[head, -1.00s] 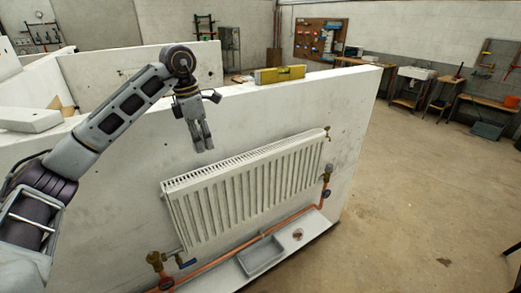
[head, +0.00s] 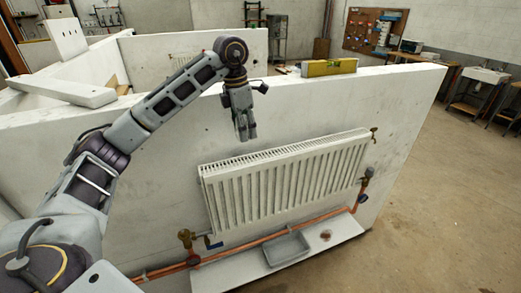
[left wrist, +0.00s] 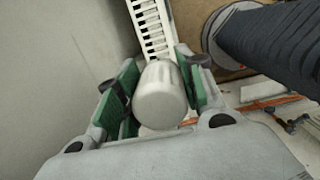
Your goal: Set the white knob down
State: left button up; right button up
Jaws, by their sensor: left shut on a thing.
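The white knob (left wrist: 160,95), a rounded pale cylinder, sits between the green-padded fingers of my left gripper (left wrist: 158,92) in the left wrist view. In the head view my left gripper (head: 245,132) points down, shut, in front of the white wall and above the left end of the radiator (head: 285,180). The knob cannot be made out in the head view. My right gripper is not in view.
A grey tray (head: 287,250) and a small copper-coloured item (head: 325,235) rest on the white ledge (head: 345,236) below the radiator. A yellow level (head: 329,67) lies on the wall top. Open floor lies right.

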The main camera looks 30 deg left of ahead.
pick_arm(q)
send_over(247, 160)
jog(key=shift+s+f+p, duration=0.15)
jog(key=shift+f+p, duration=0.2)
jog(key=shift+f, duration=2.1)
jog(key=shift+f, duration=0.15)
jog(key=shift+a+f+p, duration=0.1)
jog(key=shift+f+p, duration=0.25)
jog(key=shift+f, duration=1.4)
jog(key=shift+f, duration=0.15)
jog(key=o, duration=1.1)
jog(key=shift+r, duration=0.2)
